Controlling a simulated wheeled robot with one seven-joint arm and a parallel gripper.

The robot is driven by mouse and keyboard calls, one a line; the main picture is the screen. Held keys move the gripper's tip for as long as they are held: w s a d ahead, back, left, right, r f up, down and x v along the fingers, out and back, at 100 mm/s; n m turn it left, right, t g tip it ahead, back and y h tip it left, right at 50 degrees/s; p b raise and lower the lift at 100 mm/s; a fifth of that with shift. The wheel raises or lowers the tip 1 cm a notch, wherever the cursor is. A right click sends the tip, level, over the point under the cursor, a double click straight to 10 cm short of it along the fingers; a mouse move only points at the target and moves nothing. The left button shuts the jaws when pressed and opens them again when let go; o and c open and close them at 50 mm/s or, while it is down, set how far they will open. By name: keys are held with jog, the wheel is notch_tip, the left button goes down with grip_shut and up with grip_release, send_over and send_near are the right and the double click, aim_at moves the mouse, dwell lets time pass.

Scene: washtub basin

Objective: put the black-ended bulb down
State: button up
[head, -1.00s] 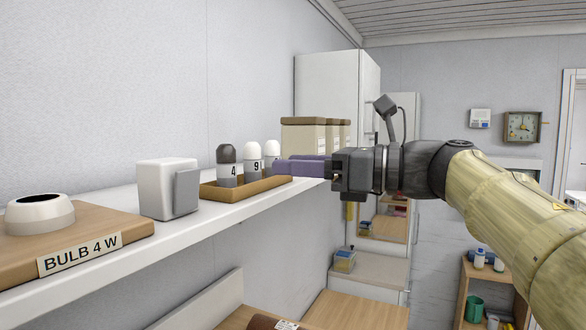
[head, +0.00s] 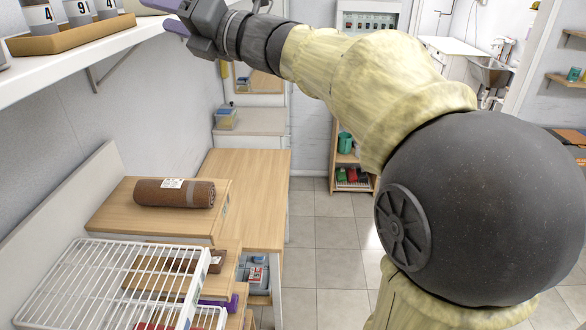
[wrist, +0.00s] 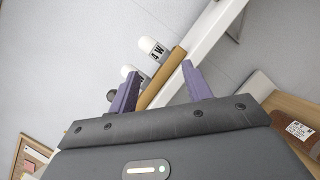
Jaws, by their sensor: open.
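The black-ended bulb (head: 38,18) stands upright at the left of a row of bulbs in a wooden tray (head: 75,42) on the shelf. The head view cuts off its top; its "4" label shows. In the wrist view its dark end (wrist: 111,95) peeks out beside the left finger, the rest hidden. Two white-ended bulbs (wrist: 153,46) stand in the same tray. My gripper (head: 168,16) is open beyond the tray's right end, apart from the bulbs. In the wrist view its purple fingers (wrist: 160,72) are spread with nothing held between them.
The white shelf (head: 60,75) runs along the left wall. Below it are a wooden bench (head: 255,185) with a brown roll (head: 173,193) and a white wire rack (head: 110,290). Open tiled floor (head: 325,240) lies beyond the bench.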

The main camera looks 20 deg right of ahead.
jog(key=w+d+f+m+t+h, duration=0.45)
jog(key=d+f+m+h, duration=0.2)
jog(key=f+m, duration=0.45)
jog(key=s+d+f+m+g+h, duration=0.1)
jog(key=d+f+m+g+h, duration=0.2)
jog(key=f+m, duration=0.5)
jog(key=s+d+f+m+g+h, duration=0.1)
jog(key=d+f+m+h, duration=0.2)
jog(key=f+m+h, duration=0.45)
jog(key=s+d+f+m+g+y, duration=0.1)
jog(key=s+f+m+g, duration=0.9)
jog(key=s+f, duration=1.1)
jog(key=shift+d+f+m+g, duration=0.15)
jog(key=shift+f+m+g, duration=0.2)
jog(key=shift+f+m, duration=0.35)
jog(key=shift+f, duration=0.15)
